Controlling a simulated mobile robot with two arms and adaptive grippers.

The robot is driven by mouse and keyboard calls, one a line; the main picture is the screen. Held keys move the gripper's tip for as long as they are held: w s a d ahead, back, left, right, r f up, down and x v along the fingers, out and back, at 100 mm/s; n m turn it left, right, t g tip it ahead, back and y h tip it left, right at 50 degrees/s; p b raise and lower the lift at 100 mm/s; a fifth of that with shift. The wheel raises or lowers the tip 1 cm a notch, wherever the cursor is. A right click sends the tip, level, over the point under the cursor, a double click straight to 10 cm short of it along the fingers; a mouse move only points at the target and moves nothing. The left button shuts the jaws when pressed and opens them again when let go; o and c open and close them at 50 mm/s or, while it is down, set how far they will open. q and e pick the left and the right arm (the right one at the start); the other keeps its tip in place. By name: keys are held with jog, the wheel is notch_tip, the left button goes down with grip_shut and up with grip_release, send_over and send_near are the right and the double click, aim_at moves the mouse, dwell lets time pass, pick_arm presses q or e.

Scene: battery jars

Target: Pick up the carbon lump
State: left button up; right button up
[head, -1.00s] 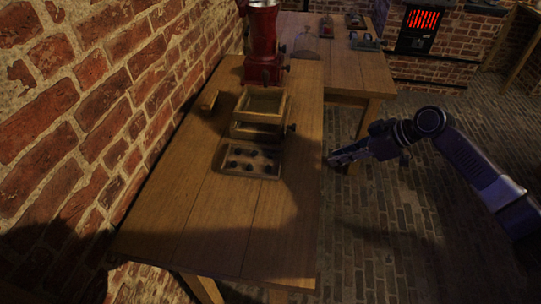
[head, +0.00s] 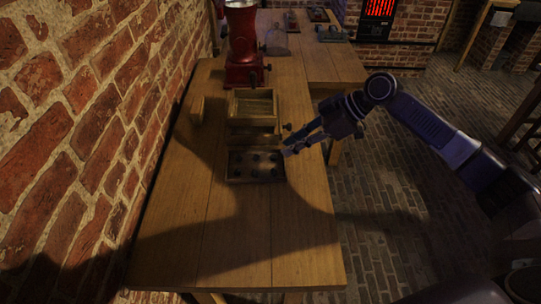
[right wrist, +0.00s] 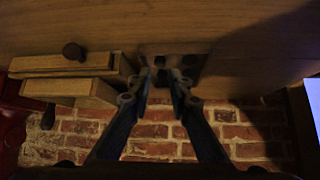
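Several small dark carbon lumps (head: 255,158) lie in a shallow wooden tray (head: 236,180) on the workbench. My right gripper (head: 287,147) is at the tray's right edge, pointing left, with its fingers apart and nothing between them. In the right wrist view the gripper (right wrist: 168,76) is open, its fingertips in front of the tray, where dark lumps (right wrist: 160,59) show dimly between and above the tips. I cannot tell whether the fingers touch the tray. My left gripper is not in view.
Behind the tray stands a wooden box (head: 252,104) with a knob, and beyond it a red grinder-like machine (head: 243,50). A brick wall (head: 60,130) borders the bench (head: 220,230) on the left. The bench's near part is clear.

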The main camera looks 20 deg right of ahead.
aim_at(275, 156)
jog(key=shift+p+x, duration=0.65)
jog(key=shift+x, duration=1.65)
jog(key=shift+f, duration=0.2)
jog(key=shift+d, duration=0.1)
jog(key=c, duration=0.4)
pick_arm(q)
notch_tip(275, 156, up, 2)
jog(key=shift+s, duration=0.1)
pick_arm(e)
jog(key=shift+r, duration=0.1)
jog(key=shift+r, duration=0.55)
pick_arm(q)
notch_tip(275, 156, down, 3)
jog(key=b, duration=0.2)
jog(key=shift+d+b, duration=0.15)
jog(key=shift+b, duration=0.2)
pick_arm(e)
notch_tip(275, 156, up, 19)
jog(key=shift+f, duration=0.1)
